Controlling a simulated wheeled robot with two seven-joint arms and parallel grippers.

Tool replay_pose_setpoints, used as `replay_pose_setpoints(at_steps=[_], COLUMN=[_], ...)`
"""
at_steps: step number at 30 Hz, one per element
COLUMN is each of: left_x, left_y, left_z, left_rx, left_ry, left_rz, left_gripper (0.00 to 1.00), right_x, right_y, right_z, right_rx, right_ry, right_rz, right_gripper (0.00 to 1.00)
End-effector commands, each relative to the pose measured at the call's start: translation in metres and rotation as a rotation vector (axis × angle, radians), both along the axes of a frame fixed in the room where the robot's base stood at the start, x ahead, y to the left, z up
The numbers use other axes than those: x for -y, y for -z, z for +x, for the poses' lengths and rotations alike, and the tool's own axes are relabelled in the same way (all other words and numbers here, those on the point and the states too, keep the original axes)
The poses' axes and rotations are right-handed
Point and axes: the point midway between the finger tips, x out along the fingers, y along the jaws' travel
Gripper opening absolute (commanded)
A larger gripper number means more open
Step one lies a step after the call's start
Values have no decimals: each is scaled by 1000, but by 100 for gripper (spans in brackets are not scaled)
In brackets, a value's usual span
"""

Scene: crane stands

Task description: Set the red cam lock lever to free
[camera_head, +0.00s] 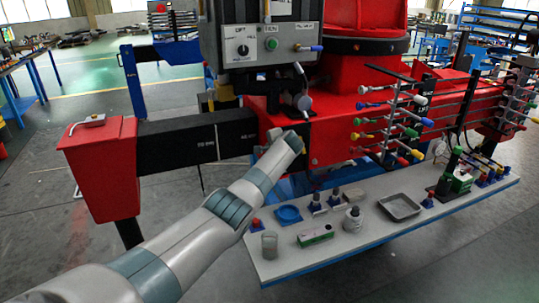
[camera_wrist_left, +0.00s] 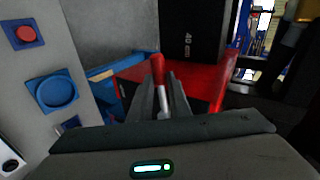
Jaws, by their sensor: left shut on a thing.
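The red cam lock lever (camera_wrist_left: 156,67) shows in the left wrist view, with a red grip above a pale metal shank (camera_wrist_left: 163,103). My left gripper (camera_wrist_left: 162,84) is shut on the lever, with its two dark fingers on either side of it. Behind the lever is a red housing (camera_wrist_left: 201,86) at the end of a black beam. In the head view my left arm reaches the near side of the red crane base (camera_head: 331,128); the lever and the fingertips are hidden behind my wrist there. My right gripper is not in view.
The black outrigger beam (camera_head: 190,141) and its red end box (camera_head: 102,165) lie left of my arm. A grey shelf (camera_head: 384,237) with a blue dish (camera_head: 288,214) and several small items lies to the right. Coloured valve levers (camera_head: 404,120) stand farther right.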

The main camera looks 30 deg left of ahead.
Motion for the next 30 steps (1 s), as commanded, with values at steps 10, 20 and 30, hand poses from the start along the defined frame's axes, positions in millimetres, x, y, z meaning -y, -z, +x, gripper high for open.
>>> replay_pose_setpoints(at_steps=[10,20,30], left_x=[0,0,1], left_y=[-9,-11,-10], left_z=[1,1,1], left_rx=[-85,-91,-90], left_ry=[-1,0,0], left_rz=[75,82,79], left_gripper=[0,0,36], right_x=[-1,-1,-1], right_y=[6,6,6], right_z=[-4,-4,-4], right_rx=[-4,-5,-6], right_ry=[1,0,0], right_rz=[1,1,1], right_gripper=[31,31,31])
